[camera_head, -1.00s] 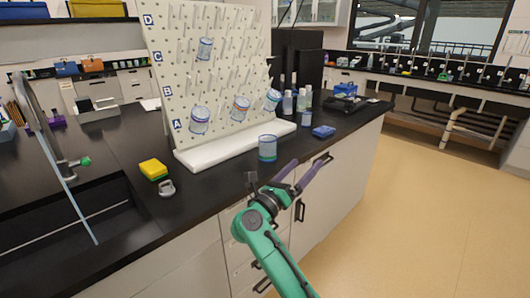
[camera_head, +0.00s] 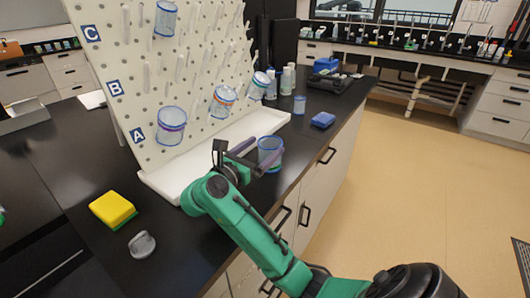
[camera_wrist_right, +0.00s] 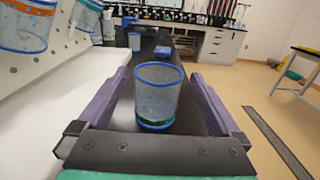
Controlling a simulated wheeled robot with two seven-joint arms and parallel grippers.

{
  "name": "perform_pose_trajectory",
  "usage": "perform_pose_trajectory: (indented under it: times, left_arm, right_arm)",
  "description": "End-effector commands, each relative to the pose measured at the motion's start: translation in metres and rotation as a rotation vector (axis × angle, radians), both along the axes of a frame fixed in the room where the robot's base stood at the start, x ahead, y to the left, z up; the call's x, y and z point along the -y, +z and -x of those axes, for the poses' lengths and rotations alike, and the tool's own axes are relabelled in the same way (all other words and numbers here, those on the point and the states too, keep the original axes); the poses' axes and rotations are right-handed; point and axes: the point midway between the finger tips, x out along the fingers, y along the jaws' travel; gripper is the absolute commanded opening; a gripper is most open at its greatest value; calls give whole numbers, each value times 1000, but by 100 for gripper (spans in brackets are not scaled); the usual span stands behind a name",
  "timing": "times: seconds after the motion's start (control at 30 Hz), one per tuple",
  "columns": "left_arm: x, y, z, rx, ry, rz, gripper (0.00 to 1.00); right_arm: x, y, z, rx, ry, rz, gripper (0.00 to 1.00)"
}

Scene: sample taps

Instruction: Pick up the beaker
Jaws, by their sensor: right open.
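A clear beaker with blue rims (camera_head: 270,153) stands upright on the black counter in front of the pegboard's white base. It also shows in the right wrist view (camera_wrist_right: 157,97), centred between the two purple fingers, with a green band near its bottom. My right gripper (camera_head: 254,158) is open, its fingers spread to either side of the beaker. Whether a finger touches it I cannot tell. Other beakers hang on the pegboard (camera_head: 150,80), such as one with a purple band (camera_head: 171,126) and one with an orange band (camera_head: 222,101). My left gripper is not in view.
A yellow sponge (camera_head: 112,209) and a grey round object (camera_head: 142,244) lie on the counter at left. A blue box (camera_head: 323,120), a small beaker (camera_head: 299,104) and bottles (camera_head: 270,86) stand beyond the beaker. The counter's front edge is close by at right.

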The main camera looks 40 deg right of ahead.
Motion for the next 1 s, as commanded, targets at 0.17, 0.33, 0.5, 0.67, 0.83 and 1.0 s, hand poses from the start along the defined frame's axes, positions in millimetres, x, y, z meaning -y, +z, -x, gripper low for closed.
perform_pose_trajectory:
  times: [0.17,0.33,0.5,0.67,0.83,1.0]
  left_arm:
    - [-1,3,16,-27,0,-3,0]
    - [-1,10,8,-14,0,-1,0]
    - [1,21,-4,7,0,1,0]
    - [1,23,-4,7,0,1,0]
    - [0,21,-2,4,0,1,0]
    - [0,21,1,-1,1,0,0]
  right_arm:
    - [1,-43,0,-5,-1,4,100]
    - [21,-40,-6,-1,-2,4,100]
    - [57,-38,-17,0,-3,6,100]
    - [72,-41,-22,0,-1,1,100]
    - [72,-42,-22,1,0,0,100]
    - [72,-42,-22,0,0,0,35]
